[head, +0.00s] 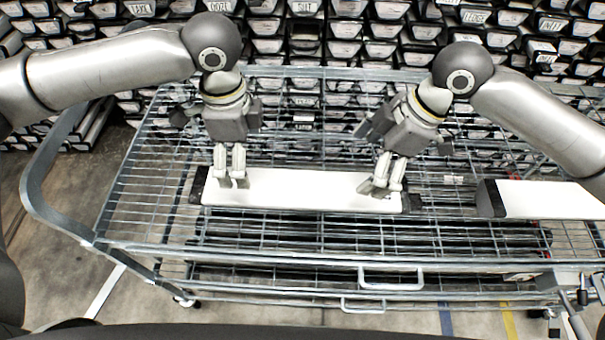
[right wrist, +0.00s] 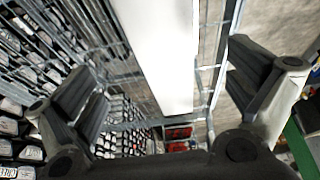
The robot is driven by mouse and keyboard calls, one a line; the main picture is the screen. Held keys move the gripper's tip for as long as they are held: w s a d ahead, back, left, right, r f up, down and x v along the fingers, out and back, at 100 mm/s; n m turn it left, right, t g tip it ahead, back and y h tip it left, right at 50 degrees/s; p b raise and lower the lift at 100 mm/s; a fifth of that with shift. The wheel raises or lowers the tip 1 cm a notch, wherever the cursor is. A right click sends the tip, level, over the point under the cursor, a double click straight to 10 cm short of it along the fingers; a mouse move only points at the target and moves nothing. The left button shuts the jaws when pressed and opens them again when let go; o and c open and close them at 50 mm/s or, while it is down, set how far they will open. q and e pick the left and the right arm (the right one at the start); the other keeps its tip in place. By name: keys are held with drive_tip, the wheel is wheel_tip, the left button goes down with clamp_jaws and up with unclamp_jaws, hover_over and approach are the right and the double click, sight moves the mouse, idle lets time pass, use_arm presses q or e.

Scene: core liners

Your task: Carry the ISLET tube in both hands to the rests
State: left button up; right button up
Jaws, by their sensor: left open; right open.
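A long white tube with black end caps (head: 300,190) lies lengthwise on a wire-shelf trolley. I read no name on it, so I cannot tell whether it is the ISLET tube. My left gripper (head: 232,183) is open, pointing down over the tube's left part. My right gripper (head: 381,188) is open, pointing down over its right part. In the right wrist view, a white tube surface (right wrist: 163,55) shows between the spread fingers. A second white tube (head: 545,200) with a black cap lies to the right, cut off by the frame. I cannot make out the rests.
The wire trolley (head: 140,210) has a curved metal handle at left and pull handles (head: 390,284) along its front. Racks of labelled core boxes (head: 345,47) stand close behind. Bare wire shelf shows left of the tube. Concrete floor (head: 60,180) is at the left.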

sight(341, 188)
use_arm(q)
drive_tip(key=shift+s, duration=0.2)
use_arm(e)
drive_tip(key=shift+s, duration=0.2)
use_arm(q)
wheel_tip(341, 188, down, 11)
drive_tip(key=shift+w+r, duration=0.1)
use_arm(e)
drive_tip(key=x, duration=1)
drive_tip(key=shift+w+a+f, duration=0.1)
drive_tip(key=shift+a+f, duration=0.1)
drive_tip(key=shift+f, duration=0.1)
use_arm(q)
drive_tip(key=c, duration=2)
use_arm(e)
drive_tip(key=c, duration=2)
use_arm(q)
drive_tip(key=shift+r, duration=0.1)
use_arm(e)
drive_tip(key=shift+r, duration=0.15)
